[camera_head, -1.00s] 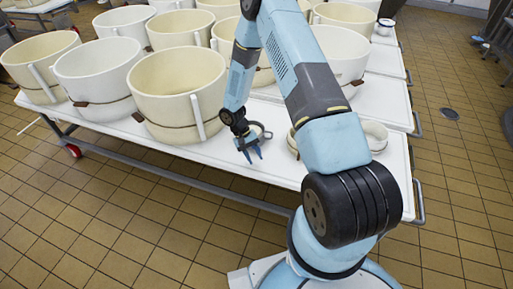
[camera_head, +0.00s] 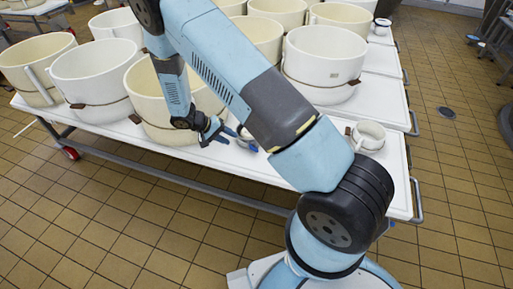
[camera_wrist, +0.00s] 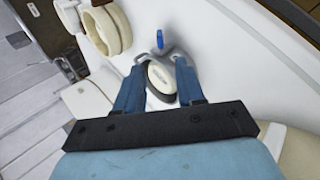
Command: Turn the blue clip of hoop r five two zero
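In the wrist view, a small blue clip (camera_wrist: 160,39) stands up from a white surface, just beyond my fingertips. My gripper (camera_wrist: 160,62) is open, its two blue fingers apart. A cream oval piece (camera_wrist: 159,74) with dark lettering, too small to read, lies between the fingers; I cannot tell whether they touch it. In the head view, my gripper (camera_head: 222,130) is low over the front of the white table (camera_head: 190,153), beside the large front tub. A small pale and blue item (camera_head: 246,141) is just right of it, partly hidden by my arm. No hoop number is readable.
Several large cream tubs (camera_head: 95,70) with dark bands fill the table behind and left of my gripper. Small cream round containers (camera_head: 368,136) stand near the right end; similar ones (camera_wrist: 106,30) show at upper left in the wrist view.

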